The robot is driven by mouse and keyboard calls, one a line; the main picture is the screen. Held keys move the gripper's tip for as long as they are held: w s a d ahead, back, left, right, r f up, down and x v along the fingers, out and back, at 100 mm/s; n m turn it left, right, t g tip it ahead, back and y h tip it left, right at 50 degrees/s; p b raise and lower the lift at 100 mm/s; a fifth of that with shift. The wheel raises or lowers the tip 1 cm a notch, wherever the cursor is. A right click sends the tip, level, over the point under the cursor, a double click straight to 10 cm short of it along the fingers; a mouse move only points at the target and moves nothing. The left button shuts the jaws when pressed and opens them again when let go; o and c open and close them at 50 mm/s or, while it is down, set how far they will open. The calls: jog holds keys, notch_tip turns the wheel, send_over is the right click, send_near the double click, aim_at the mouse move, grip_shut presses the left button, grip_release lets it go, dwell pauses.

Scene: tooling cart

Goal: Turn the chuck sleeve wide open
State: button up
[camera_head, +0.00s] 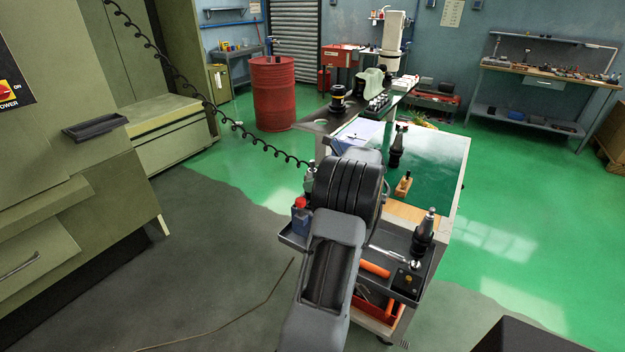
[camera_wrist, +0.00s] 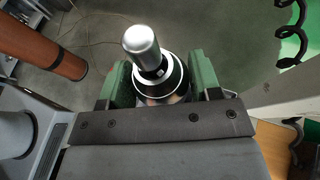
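In the wrist view, a chuck (camera_wrist: 175,78) with a dark body and a bright silver cylindrical end (camera_wrist: 141,42) stands between the two green fingers of my gripper (camera_wrist: 163,88). One finger is on each side, very close to the body. I cannot tell whether both fingers press on it or a thin gap is left. The lower part of the chuck is hidden behind the dark plate of my gripper. In the head view, my wrist covers the gripper and most of the chuck.
The cart carries a dark tray (camera_head: 385,238) with another dark tool holder (camera_head: 424,236) and a blue bottle with a red cap (camera_head: 300,218). A tool holder (camera_head: 397,146) stands farther back by the green mat (camera_head: 440,165). A coiled cord (camera_head: 255,137) hangs close to my wrist.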

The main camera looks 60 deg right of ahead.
jog(key=o, duration=0.3)
jog(key=shift+o, duration=0.2)
jog(key=v, duration=1.4)
jog(key=shift+w+f, duration=0.1)
jog(key=shift+f, duration=0.05)
